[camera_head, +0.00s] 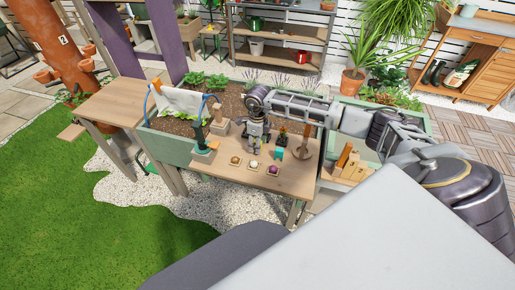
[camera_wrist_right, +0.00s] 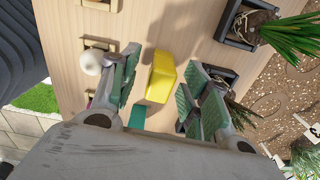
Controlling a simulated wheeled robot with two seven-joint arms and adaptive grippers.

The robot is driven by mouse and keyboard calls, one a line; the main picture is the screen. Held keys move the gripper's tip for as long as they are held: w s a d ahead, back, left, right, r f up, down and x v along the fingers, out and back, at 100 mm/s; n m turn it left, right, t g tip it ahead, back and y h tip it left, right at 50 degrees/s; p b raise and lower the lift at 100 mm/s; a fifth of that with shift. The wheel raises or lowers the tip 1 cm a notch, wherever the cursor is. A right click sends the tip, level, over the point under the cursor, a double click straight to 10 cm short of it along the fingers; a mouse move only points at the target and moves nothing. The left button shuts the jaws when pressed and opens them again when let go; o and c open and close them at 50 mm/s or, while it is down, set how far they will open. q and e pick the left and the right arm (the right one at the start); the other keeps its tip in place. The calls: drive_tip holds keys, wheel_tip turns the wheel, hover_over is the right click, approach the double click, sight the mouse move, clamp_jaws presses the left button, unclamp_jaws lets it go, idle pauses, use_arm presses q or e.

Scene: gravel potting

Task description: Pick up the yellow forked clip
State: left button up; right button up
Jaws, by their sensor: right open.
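The yellow clip (camera_wrist_right: 160,75) lies on the wooden tabletop in the right wrist view. It looks like a plain yellow block from this angle, and its fork cannot be made out. My right gripper (camera_wrist_right: 158,98) is open, with its green-padded fingers on either side of the clip in the picture. Whether they touch it cannot be told. In the head view my right gripper (camera_head: 257,143) points down over the table, and the clip cannot be made out there. My left gripper does not show.
The wooden table (camera_head: 283,185) also carries small pots, several coloured pieces on little square stands and a teal piece (camera_wrist_right: 137,116) near the clip. A potted spiky plant (camera_wrist_right: 255,25) stands to the right in the wrist view. A planter (camera_head: 172,148) adjoins the table.

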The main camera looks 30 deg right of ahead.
drive_tip(key=c, duration=1)
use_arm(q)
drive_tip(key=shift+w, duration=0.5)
use_arm(e)
drive_tip(key=shift+o, duration=0.2)
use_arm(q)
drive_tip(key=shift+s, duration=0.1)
use_arm(e)
drive_tip(key=shift+r, duration=0.15)
drive_tip(key=shift+r, duration=0.5)
wheel_tip(320, 180, up, 8)
drive_tip(key=shift+f+b, duration=0.15)
drive_tip(key=shift+b, duration=0.15)
drive_tip(key=shift+r, duration=0.45)
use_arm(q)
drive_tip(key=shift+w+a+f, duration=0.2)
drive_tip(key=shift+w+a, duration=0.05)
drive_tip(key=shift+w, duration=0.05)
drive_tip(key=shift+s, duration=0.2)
